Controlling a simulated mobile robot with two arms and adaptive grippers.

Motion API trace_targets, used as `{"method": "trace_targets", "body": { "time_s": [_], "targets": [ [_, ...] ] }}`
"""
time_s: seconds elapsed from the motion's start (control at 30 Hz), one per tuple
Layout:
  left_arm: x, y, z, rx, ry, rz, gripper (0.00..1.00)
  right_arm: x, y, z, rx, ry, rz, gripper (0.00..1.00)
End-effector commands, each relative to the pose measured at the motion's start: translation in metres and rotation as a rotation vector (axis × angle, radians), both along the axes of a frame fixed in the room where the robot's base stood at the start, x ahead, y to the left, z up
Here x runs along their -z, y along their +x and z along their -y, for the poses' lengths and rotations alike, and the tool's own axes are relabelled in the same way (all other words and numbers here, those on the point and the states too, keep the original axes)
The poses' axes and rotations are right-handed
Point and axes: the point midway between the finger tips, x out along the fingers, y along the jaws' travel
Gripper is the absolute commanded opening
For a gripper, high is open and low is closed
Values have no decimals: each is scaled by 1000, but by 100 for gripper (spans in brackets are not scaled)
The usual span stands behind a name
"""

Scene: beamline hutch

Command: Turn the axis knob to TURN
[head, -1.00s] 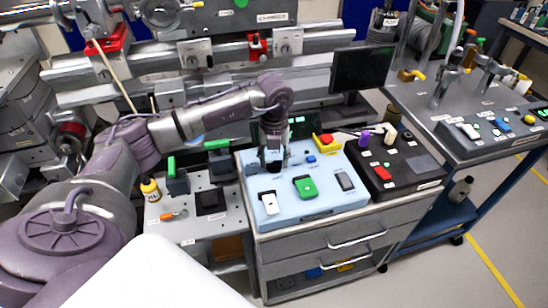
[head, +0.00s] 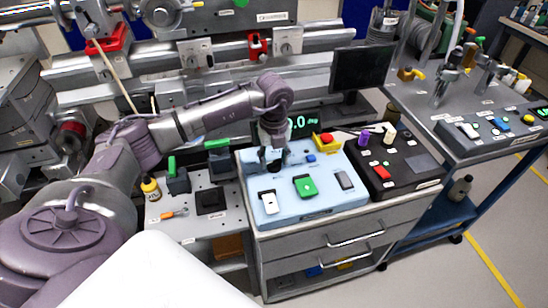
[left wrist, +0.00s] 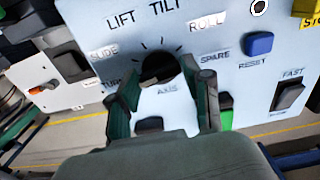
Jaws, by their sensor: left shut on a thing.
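The axis knob (left wrist: 158,68) is black and stands on the light blue control panel (left wrist: 235,80). In the left wrist view the labels SLIDE, LIFT, TILT, ROLL and TURN lie around it, with TURN at the lower left, partly hidden by a finger. AXIS is printed below the knob. My left gripper (left wrist: 164,88) is shut on the knob, one finger on each side. Which label the knob points at cannot be told. In the head view my left gripper (head: 271,158) reaches down onto the panel (head: 330,200) and hides the knob.
On the panel are a white rocker switch (head: 268,202), a green switch (head: 304,186), a dark switch (head: 344,180) and a blue button (head: 311,158). A red-and-yellow emergency button (head: 327,141) stands behind.

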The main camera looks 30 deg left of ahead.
Motion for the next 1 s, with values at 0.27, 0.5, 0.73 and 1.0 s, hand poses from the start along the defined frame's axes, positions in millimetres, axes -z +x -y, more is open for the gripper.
{"method": "trace_targets", "body": {
  "time_s": [0.27, 0.5, 0.73, 1.0],
  "targets": [
    [-1, 1, -1, -1, 0, 4, 74, 0, 0, 0, 0, 0, 0, 40],
    [-1, 0, 0, 0, 0, 1, 74, 0, 0, 1, -1, -1, -1, 40],
    [-24, 1, 0, -1, 1, 6, 74, 0, 0, 1, -1, -1, 0, 40],
    [-82, 1, -1, 0, 1, 7, 74, 0, 0, 1, 0, -1, 0, 40]
  ]
}}
